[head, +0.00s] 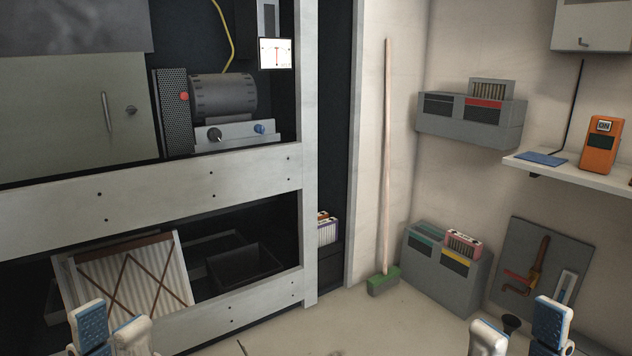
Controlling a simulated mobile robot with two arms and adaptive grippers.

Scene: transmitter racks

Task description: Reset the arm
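My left gripper (111,325) is at the bottom left edge, low in front of the rack's lower bay. Its two white fingers with blue pads look parted, with nothing visible between them. My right gripper (521,326) is at the bottom right edge, with its fingers apart and nothing held. Only the fingertips of both grippers show; the rest is cut off by the frame.
A rack frame (309,150) fills the left, with a motor-like unit (225,95) and a pleated filter panel (130,275). A green-headed broom (383,281) leans at the wall. A grey bin (440,282), tool board (522,240) and shelf (590,178) stand right. The middle floor is clear.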

